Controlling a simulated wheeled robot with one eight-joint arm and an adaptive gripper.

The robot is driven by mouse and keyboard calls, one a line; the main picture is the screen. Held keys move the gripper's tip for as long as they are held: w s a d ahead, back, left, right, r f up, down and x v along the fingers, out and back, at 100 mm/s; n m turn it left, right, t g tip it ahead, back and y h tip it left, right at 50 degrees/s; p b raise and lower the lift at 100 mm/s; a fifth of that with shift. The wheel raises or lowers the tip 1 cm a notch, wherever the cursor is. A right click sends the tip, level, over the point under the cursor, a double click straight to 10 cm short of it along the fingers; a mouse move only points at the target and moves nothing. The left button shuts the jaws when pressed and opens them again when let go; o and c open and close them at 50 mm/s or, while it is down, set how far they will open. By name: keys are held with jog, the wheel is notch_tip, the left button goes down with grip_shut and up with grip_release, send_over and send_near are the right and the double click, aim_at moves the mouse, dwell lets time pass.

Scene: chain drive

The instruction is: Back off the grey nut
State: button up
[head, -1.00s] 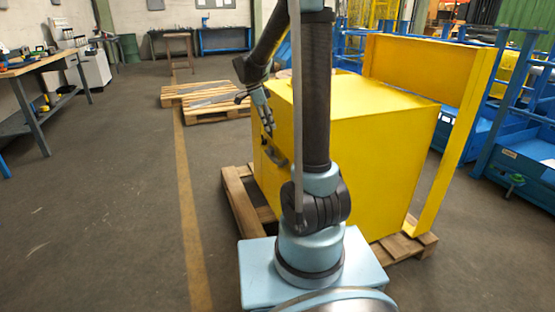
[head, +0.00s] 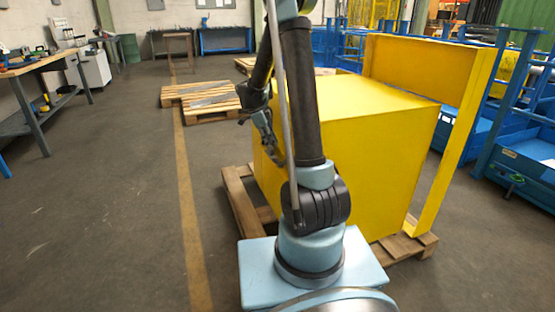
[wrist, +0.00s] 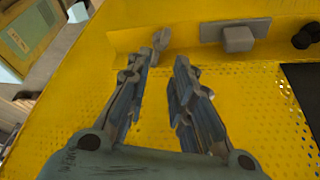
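In the wrist view my gripper (wrist: 162,62) is open, its two fingers apart over the yellow housing (wrist: 85,95), with nothing between them. A blocky grey piece (wrist: 237,38) sits on a grey plate on the housing, to the right of and beyond my fingertips; it may be the grey nut, but I cannot tell for sure. A smaller grey piece (wrist: 161,38) shows at the tip of the left finger; I cannot tell whether it touches. In the head view the housing (head: 360,140) stands on a pallet, and my arm hides most of the gripper at its left side.
A black knob (wrist: 306,35) is on the housing at the right of the wrist view, above a dark opening (wrist: 304,85). The wooden pallet (head: 236,190) sticks out under the housing. The floor to the left is clear up to a workbench (head: 40,70).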

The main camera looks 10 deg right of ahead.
aim_at(281, 162)
jog(key=x, duration=0.9)
jog(key=shift+c, duration=0.6)
